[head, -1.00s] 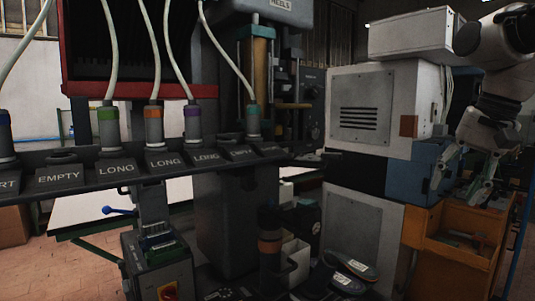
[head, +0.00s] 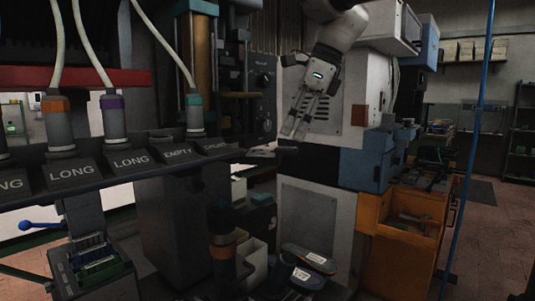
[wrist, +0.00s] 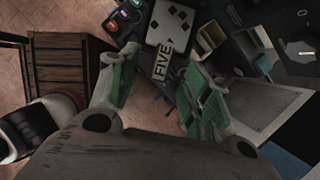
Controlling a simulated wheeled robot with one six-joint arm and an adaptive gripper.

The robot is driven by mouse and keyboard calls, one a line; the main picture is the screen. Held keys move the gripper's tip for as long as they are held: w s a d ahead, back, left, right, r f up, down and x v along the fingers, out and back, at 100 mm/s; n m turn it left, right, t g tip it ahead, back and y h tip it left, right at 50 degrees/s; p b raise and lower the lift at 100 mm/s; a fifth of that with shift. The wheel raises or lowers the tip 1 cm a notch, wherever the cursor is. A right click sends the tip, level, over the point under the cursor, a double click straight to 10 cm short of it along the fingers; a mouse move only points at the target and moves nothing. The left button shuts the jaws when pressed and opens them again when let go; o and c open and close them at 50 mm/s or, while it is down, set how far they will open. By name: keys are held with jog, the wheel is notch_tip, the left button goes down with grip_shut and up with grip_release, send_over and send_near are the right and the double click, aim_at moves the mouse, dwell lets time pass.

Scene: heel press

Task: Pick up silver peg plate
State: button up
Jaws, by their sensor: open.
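In the wrist view, a pale grey plate (wrist: 171,22) with several dark diamond-shaped marks lies beyond my fingers, at the top centre. A tag reading FIVE (wrist: 163,66) is at its near end. It may be the silver peg plate; I cannot tell for sure. I cannot make it out in the head view. In the head view my gripper (head: 294,133) points down in front of the white cabinet, apart from the plate.
A labelled rack (head: 130,165) with tubed holders crosses the left. Two dark shoe-like pieces (head: 303,262) lie low in the centre. An orange bench (head: 407,240) and a blue pole (head: 467,140) stand right. A wooden crate (wrist: 65,72) is left in the wrist view.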

aim_at(278, 149)
jog(key=x, duration=0.4)
jog(key=shift+w+f, duration=0.15)
jog(key=shift+f, duration=0.05)
grip_shut()
